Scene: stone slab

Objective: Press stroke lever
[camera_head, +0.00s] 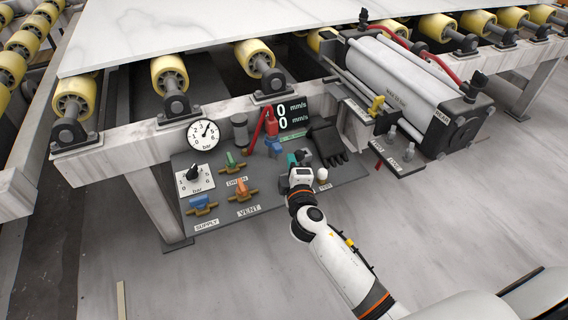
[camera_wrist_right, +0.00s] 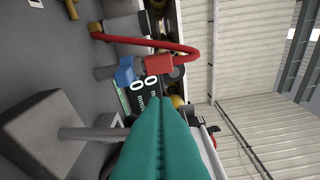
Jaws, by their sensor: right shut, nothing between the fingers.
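My right gripper (camera_head: 293,157) is shut and empty, held over the right part of the control panel (camera_head: 220,172). Its teal fingers (camera_wrist_right: 160,135) lie together in the right wrist view. A small white knob (camera_head: 322,174) stands just right of the gripper, with a label too small to read for certain. I cannot tell which part is the stroke lever; the gripper hides some of the panel. My left gripper is not in view.
The panel carries a gauge (camera_head: 203,135), a dial (camera_head: 194,180), and a blue supply valve (camera_head: 203,204), orange vent valve (camera_head: 241,190) and green drain valve (camera_head: 232,161). A speed display (camera_head: 291,113) stands behind. A cylinder (camera_head: 405,80) is right; a slab (camera_head: 190,30) lies behind.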

